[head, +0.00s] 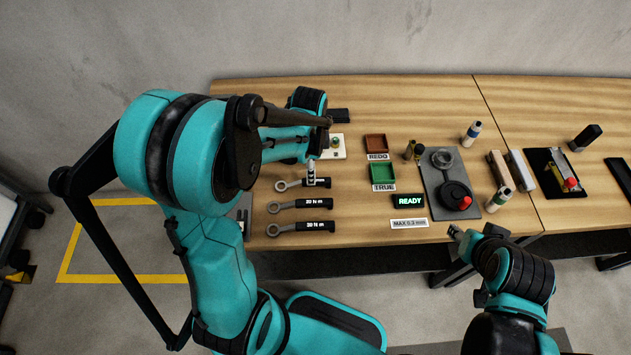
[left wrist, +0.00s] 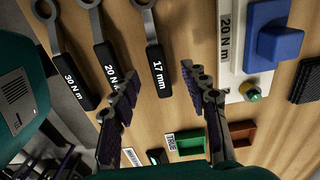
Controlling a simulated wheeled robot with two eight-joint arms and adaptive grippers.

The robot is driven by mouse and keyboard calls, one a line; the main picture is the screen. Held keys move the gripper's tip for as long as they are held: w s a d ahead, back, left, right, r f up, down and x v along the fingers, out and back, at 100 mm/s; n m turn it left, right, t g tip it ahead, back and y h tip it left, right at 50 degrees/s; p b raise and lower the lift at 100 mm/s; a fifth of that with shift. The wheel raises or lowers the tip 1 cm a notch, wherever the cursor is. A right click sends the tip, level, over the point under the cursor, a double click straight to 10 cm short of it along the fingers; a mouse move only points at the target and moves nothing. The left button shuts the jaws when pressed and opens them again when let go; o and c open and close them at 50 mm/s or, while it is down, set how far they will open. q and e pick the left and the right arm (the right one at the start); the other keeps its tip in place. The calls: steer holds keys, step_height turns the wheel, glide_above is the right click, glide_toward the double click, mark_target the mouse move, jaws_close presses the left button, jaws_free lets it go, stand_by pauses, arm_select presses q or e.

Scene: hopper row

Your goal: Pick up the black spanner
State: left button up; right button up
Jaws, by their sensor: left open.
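Three grey-headed tools with black handles lie side by side on the wooden bench.
A red REDO tray (head: 376,141) and a green TRUE tray (head: 382,185) stand right of the tools. A white plate with a blue block (left wrist: 280,45) is close to the left gripper. A READY display (head: 408,201) and a grey board (head: 434,205) are farther right.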

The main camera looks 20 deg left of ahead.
mark_target(303, 184)
arm_select(q)
steer(key=f, duration=0.1)
steer(key=f+b, duration=0.1)
steer(key=f, duration=0.2)
steer(key=shift+d+f+b, duration=0.1)
steer(key=shift+d+b, duration=0.2)
steer(key=shift+b, duration=0.05)
steer(key=shift+f, duration=0.45)
jaws_close()
steer(key=shift+r, duration=0.15)
